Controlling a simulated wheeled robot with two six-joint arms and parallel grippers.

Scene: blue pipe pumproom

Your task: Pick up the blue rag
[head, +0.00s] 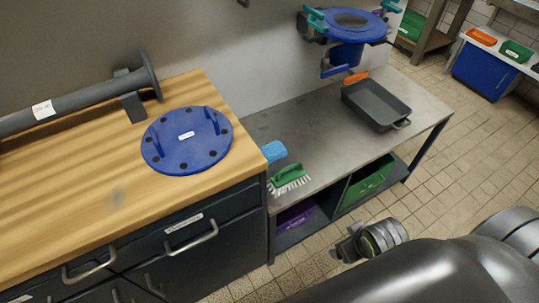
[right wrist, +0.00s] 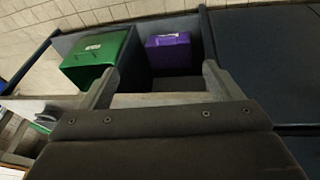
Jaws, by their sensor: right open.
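The blue rag (head: 274,151) lies on the grey metal bench at its left end, against the side of the wooden-topped cabinet. It sits just behind a green-handled brush (head: 290,176) with white bristles. My right gripper (head: 345,249) is in front of the bench, below its top and to the right of the rag, well apart from it. In the right wrist view its two fingers (right wrist: 160,82) are spread apart with nothing between them. The rag does not show in the right wrist view. My left gripper is in neither view.
A blue flange disc (head: 187,150) and a grey pipe (head: 70,102) lie on the wooden worktop (head: 60,215).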

